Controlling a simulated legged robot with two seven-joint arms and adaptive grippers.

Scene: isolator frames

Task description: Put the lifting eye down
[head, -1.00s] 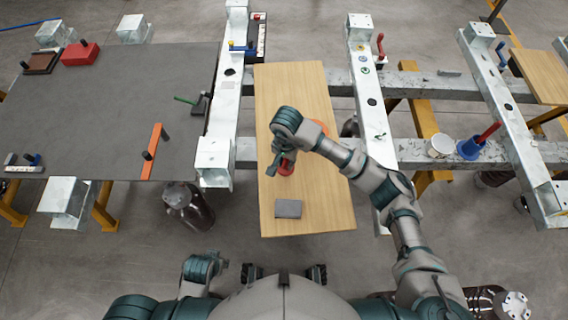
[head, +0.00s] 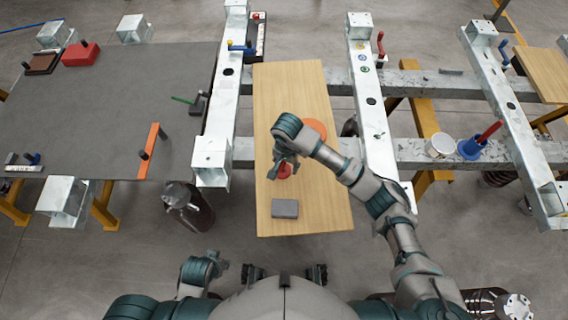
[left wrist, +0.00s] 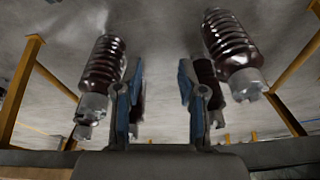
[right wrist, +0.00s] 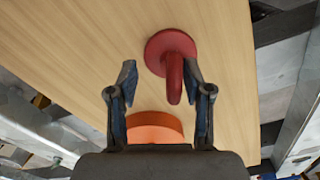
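The lifting eye is a red piece with a round base disc and a ring standing up from it. It stands on the wooden board (head: 300,95), and in the head view the lifting eye (head: 285,171) is partly hidden by my right gripper (head: 282,165). In the right wrist view the lifting eye (right wrist: 171,48) lies ahead of the open right gripper (right wrist: 165,82), its ring close to the right finger. I cannot tell if they touch. My left gripper (left wrist: 158,85) is open and empty, low at the left of my body in the head view (head: 221,271).
An orange disc (head: 316,128) lies on the board behind the lifting eye, and a grey block (head: 285,208) in front. Steel beams (head: 375,110) flank the board. A dark table (head: 110,100) at left holds several parts.

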